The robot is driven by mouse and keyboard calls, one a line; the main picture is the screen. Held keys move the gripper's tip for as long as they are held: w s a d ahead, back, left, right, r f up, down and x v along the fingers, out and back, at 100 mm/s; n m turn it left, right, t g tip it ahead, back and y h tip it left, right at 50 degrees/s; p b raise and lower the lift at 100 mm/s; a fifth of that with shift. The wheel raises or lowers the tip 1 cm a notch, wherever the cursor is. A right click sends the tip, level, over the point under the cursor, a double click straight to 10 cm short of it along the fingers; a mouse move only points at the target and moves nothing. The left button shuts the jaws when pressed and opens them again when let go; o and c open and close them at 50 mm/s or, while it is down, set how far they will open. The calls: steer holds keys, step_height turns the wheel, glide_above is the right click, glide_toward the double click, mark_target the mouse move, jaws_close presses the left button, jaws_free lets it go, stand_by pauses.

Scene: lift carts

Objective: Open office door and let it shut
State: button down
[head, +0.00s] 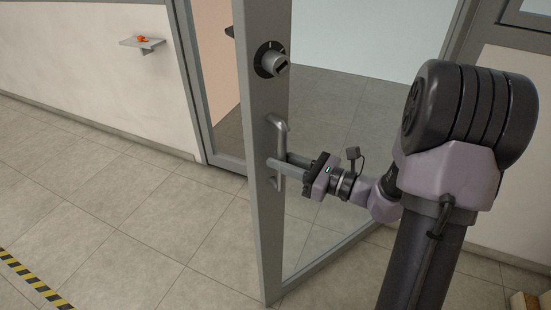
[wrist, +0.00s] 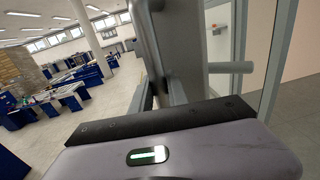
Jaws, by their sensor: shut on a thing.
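The office door (head: 262,220) is a grey-framed glass door. It stands partly open, its free edge swung out towards me and away from the frame (head: 196,80) in the head view. A grey bar handle (head: 279,128) is fixed on the door's edge stile, below a black round lock (head: 271,60). My gripper (head: 280,168) reaches in from the right and is shut on the lower part of the handle. The handle (wrist: 150,40) also rises close in front of the gripper in the wrist view. The fingertips are partly hidden there.
The doorway shows tiled floor (head: 330,100) beyond. A small wall shelf (head: 141,42) with an orange item is at upper left. Yellow-black floor tape (head: 30,282) lies at lower left. Blue benches (wrist: 75,90) stand far off in the wrist view. Floor left of the door is clear.

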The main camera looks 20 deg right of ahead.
stand_by(0.3)
steer(key=c, duration=1.6)
jaws_free()
steer(key=shift+s, duration=0.1)
steer(key=shift+o, duration=0.2)
steer(key=shift+d, duration=0.1)
